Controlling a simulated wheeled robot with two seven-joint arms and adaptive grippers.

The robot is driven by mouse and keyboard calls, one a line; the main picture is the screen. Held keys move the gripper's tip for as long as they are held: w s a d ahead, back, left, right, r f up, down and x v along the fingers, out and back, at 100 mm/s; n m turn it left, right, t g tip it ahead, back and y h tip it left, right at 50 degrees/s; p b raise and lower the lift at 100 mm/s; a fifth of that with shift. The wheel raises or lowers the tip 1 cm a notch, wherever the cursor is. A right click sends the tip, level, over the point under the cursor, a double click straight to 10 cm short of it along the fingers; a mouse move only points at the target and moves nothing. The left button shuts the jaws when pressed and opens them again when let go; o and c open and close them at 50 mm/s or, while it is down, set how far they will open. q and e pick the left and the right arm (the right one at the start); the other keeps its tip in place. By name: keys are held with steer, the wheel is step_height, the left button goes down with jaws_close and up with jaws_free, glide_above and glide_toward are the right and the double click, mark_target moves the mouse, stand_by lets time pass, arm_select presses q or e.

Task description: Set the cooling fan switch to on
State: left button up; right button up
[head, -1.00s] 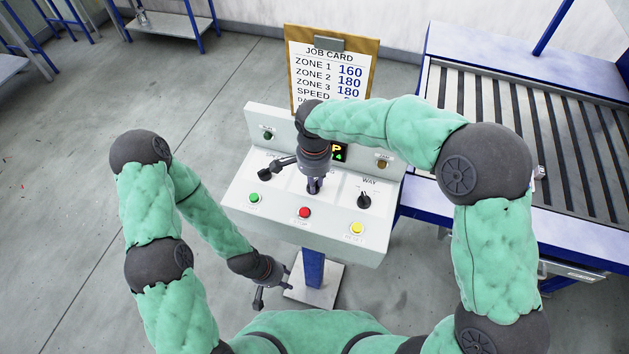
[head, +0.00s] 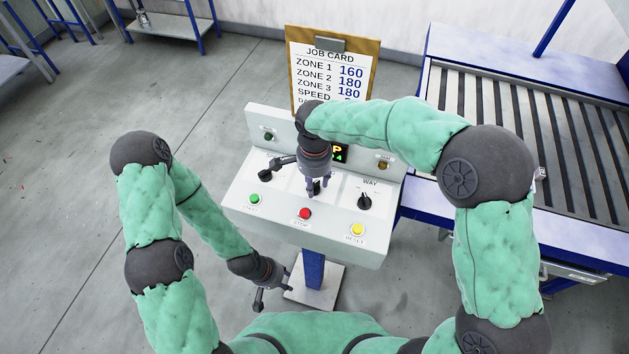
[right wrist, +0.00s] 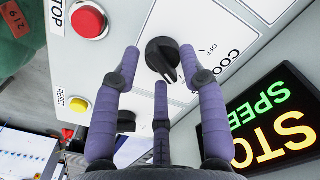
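The cooling fan switch (right wrist: 162,58) is a black rotary knob on the light panel, beside printed "COOL" and "OFF" lettering in the right wrist view. Its ridge points toward the bottom and slightly right there; I cannot tell its setting. My right gripper (right wrist: 160,68) has its purple fingers spread around the knob, with visible gaps. In the head view my right gripper (head: 318,188) is over the middle of the panel and partly hides the knob. My left gripper (head: 272,289) hangs low in front of the panel, fingers apart and empty.
The control panel (head: 290,228) also has a left knob (head: 265,175), a right knob (head: 364,202), and green (head: 255,199), red (head: 304,214) and yellow (head: 357,230) buttons. A lit display (right wrist: 262,118) is close to my right fingers. A conveyor (head: 500,130) stands right.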

mark_target(314, 185)
step_height(314, 185, up, 12)
stand_by(0.6)
stand_by(0.5)
